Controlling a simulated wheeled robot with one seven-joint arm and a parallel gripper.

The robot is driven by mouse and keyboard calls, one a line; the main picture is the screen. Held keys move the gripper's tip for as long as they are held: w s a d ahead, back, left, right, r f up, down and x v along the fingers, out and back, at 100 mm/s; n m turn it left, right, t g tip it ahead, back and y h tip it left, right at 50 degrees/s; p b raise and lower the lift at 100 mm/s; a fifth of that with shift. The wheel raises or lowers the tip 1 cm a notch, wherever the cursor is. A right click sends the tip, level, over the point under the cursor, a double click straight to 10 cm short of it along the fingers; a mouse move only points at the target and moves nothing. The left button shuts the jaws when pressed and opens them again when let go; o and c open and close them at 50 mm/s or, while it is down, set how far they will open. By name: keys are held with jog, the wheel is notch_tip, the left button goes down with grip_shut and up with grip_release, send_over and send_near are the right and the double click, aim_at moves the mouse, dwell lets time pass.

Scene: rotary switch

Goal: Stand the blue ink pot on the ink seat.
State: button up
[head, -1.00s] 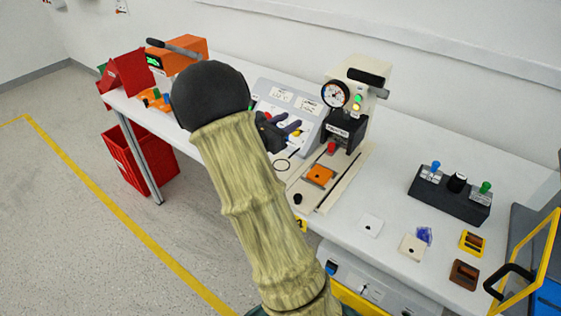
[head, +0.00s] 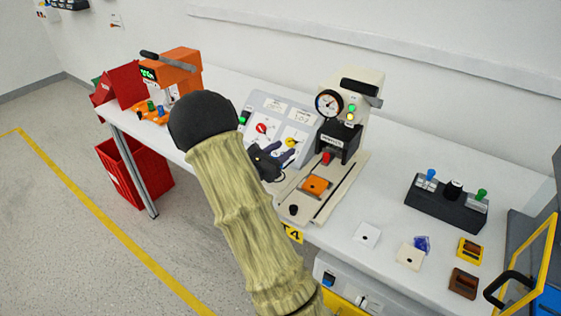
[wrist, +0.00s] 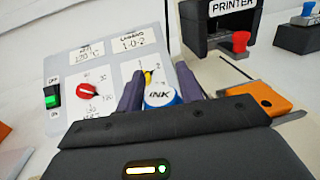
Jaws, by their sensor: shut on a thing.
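My gripper (head: 280,160) is at the front of the sloped control panel, by the left side of the printer base. In the wrist view, its two dark purple fingers (wrist: 158,90) are shut on the blue ink pot (wrist: 161,94). The pot has a white top marked INK and a blue rim. The pot's lower part is hidden by my gripper. In the head view I cannot make out the pot.
The panel has a red knob (wrist: 88,90) and a yellow knob (head: 291,142). The printer (head: 340,130) stands right of my gripper, with an orange plate (head: 315,187) before it. A black switch block (head: 447,207) and small parts lie farther right. Bare table lies between.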

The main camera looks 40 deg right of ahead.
jog(key=shift+f, duration=1.9)
jog(key=shift+f+b, duration=0.1)
jog(key=shift+b, duration=0.2)
jog(key=o, duration=1)
jog(key=shift+a, duration=0.15)
jog(key=v, duration=1.1)
jog(key=shift+s+a, duration=0.15)
jog(key=shift+a, duration=0.15)
